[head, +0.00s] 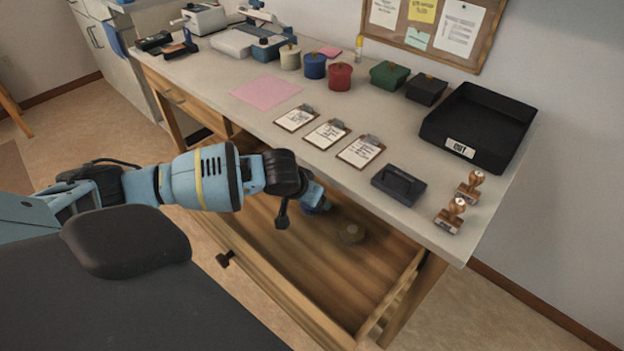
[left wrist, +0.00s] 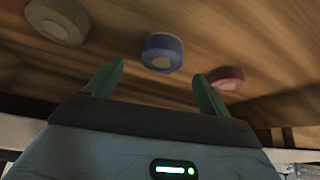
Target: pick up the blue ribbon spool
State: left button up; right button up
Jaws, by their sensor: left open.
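The blue ribbon spool (left wrist: 162,52) lies in the open wooden drawer, between a beige spool (left wrist: 58,20) and a dark red spool (left wrist: 227,79) in the left wrist view. My left gripper (left wrist: 160,80) is open and empty. Its two green fingers point toward the blue spool, which appears just beyond and between the fingertips, with no visible contact. In the head view my left arm reaches down into the drawer, and the gripper (head: 318,204) is mostly hidden behind its own wrist. The beige spool (head: 350,232) shows to its right. My right gripper is not in view.
The open drawer (head: 300,265) sits below the tabletop (head: 285,135), whose front edge overhangs the drawer's back.

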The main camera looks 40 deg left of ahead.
pick_arm(q)
jog(key=x, duration=0.3)
jog(key=shift+a+f+b, duration=0.1)
jog(key=shift+f+b, duration=0.2)
jog(key=c, duration=1.1)
jog(key=shift+o, duration=0.2)
jog(key=shift+r, duration=0.1)
jog(key=shift+s+r, duration=0.55)
jog(key=shift+s, duration=0.05)
jog(key=s+r+p, duration=0.1)
jog(key=s+r, duration=0.2)
jog(key=s, duration=0.3)
jog(key=s+d+r+p, duration=0.1)
jog(key=s+r, duration=0.2)
jog(key=s, duration=0.3)
jog(key=shift+s+d+r+p, duration=0.35)
jog(key=shift+r, duration=0.05)
